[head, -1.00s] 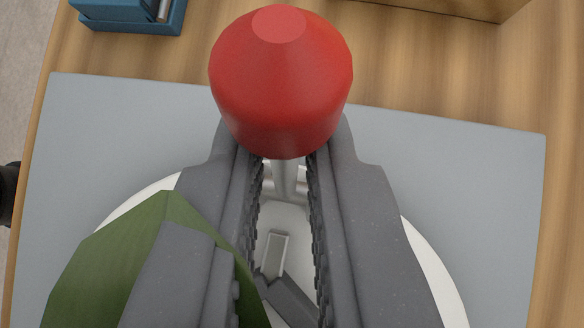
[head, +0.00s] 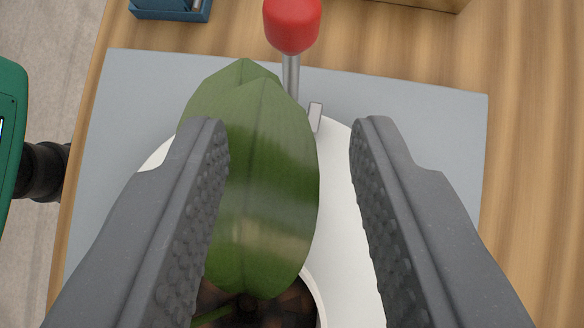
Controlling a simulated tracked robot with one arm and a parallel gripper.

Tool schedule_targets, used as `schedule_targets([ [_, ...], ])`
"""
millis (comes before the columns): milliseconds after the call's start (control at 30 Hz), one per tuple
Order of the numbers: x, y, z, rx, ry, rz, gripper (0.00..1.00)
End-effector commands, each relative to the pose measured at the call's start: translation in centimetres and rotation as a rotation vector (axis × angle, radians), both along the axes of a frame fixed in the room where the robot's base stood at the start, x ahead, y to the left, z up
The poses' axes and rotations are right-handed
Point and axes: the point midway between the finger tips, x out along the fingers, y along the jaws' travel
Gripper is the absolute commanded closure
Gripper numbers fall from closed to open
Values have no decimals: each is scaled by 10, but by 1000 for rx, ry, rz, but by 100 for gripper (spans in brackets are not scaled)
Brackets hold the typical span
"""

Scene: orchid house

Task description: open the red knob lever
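The red knob (head: 292,24) sits at the top centre of the head view, on a thin metal stem (head: 290,78). The lower part of the stem is hidden behind large green leaves. A small grey metal piece (head: 315,116) shows beside the stem. My gripper (head: 288,150) is open, its two ridged fingers wide apart. The knob lies beyond the fingertips, and nothing is gripped. The green leaves (head: 262,190) lie between the fingers in the picture, close to the left finger; I cannot tell whether they touch.
A pot (head: 318,300) with brown bark is at the bottom, over a white round surface (head: 345,220). A grey mat (head: 440,120) lies on the wooden table (head: 530,150). A blue box (head: 170,10) is top left, and a green device (head: 10,140) is at the left edge.

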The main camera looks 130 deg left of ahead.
Motion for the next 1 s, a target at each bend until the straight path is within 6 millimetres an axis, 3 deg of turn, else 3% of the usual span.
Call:
schedule_targets([
  [400, 9, -33, 36, 1, -3, -3, 66],
  [867, 10, -38, 41, 1, -4, -2, 66],
  [1000, 10, -38, 41, 1, -3, -1, 100],
])
